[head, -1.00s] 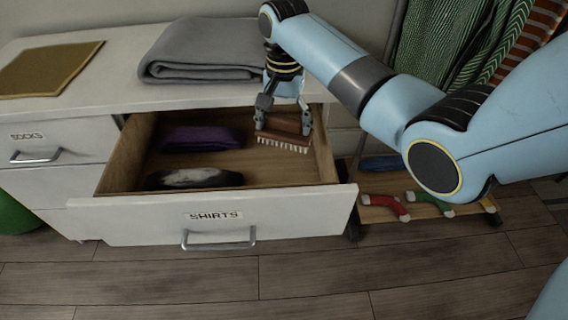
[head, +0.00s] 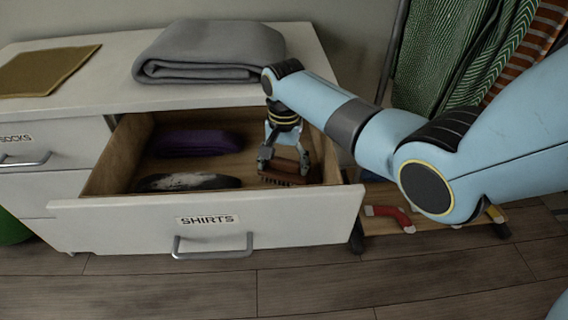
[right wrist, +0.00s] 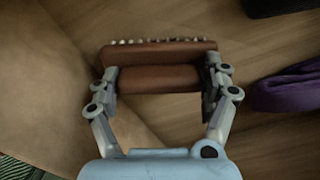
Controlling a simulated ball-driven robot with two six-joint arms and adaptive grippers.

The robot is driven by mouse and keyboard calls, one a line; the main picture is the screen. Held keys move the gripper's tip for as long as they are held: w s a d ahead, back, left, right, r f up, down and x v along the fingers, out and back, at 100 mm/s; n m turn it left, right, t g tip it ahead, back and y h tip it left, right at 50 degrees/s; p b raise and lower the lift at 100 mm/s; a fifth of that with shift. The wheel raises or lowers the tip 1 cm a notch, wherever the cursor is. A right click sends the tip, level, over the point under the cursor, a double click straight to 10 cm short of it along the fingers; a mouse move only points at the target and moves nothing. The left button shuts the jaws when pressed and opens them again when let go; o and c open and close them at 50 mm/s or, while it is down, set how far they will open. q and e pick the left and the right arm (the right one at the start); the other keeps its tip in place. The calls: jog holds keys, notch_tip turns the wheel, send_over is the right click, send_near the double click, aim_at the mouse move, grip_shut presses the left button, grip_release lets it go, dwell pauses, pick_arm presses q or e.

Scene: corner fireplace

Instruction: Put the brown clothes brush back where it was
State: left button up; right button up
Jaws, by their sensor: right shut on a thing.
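The brown clothes brush (head: 288,173) is inside the open drawer labelled SHIRTS (head: 120,226), near its right side. My right gripper (head: 284,166) reaches down into the drawer and is shut on the brush. In the right wrist view the brush (right wrist: 155,78) lies across between the two fingers (right wrist: 160,82), its bristles along the far edge. The wooden drawer floor is close below it; I cannot tell whether the brush touches it. My left gripper is in neither view.
A folded purple cloth (head: 199,143) and a dark item with a white patch (head: 187,182) lie in the drawer's left and front. A folded grey blanket (head: 209,52) and a mustard cloth (head: 45,70) are on the dresser top. A low rack (head: 430,218) stands right of the drawer.

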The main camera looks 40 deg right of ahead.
aim_at(285, 160)
jog(key=shift+r, duration=0.1)
jog(key=o, duration=1)
notch_tip(285, 160, up, 12)
jog(key=p, duration=0.3)
jog(key=shift+p, duration=0.3)
jog(key=shift+s, duration=0.1)
